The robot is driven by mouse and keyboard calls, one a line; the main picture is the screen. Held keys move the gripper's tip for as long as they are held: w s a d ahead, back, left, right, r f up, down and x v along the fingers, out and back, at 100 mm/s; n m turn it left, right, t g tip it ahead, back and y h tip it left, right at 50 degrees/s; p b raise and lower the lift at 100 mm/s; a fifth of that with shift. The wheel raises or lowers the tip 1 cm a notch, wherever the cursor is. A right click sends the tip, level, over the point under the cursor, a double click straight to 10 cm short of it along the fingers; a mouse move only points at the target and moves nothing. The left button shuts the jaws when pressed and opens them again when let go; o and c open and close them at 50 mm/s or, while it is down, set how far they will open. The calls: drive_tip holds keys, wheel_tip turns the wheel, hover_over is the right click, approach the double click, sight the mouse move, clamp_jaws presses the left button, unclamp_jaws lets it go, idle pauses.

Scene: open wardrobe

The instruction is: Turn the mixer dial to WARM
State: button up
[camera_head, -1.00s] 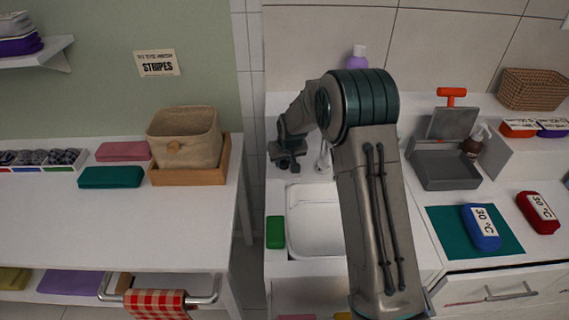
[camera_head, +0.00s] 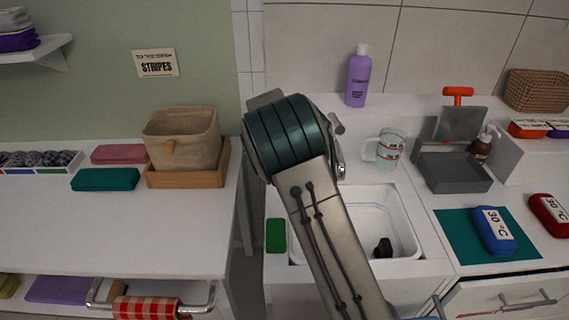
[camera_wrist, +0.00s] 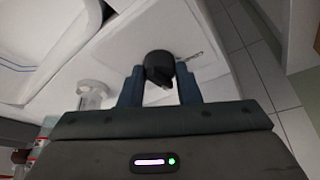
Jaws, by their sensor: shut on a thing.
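The mixer dial, a dark round knob (camera_wrist: 158,67), sits between the fingertips of my gripper (camera_wrist: 159,82) in the wrist view. The blue-grey fingers are closed on its sides. A small pale marking lies beside the knob on the white surface, too small to read, so I cannot tell which setting the dial is at. In the head view my arm hides the gripper fingers and the dial. Part of the chrome tap (camera_head: 340,160) shows just right of my arm's wrist joint, behind the sink.
The white sink (camera_head: 405,215) holds a small black object (camera_head: 383,247). A glass measuring jug (camera_head: 389,149) and a purple bottle (camera_head: 358,77) stand behind it. A green sponge (camera_head: 276,235) lies left. A grey box (camera_head: 452,175) and a blue pouch (camera_head: 492,232) are right.

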drive_tip(key=shift+m, duration=0.5)
drive_tip(key=o, duration=1)
drive_tip(key=shift+r, duration=0.1)
drive_tip(key=v, duration=0.9)
drive_tip(key=b+v, duration=0.1)
drive_tip(key=v, duration=0.3)
drive_tip(key=shift+w+a+r, duration=0.1)
drive_tip(key=shift+a+r, duration=0.25)
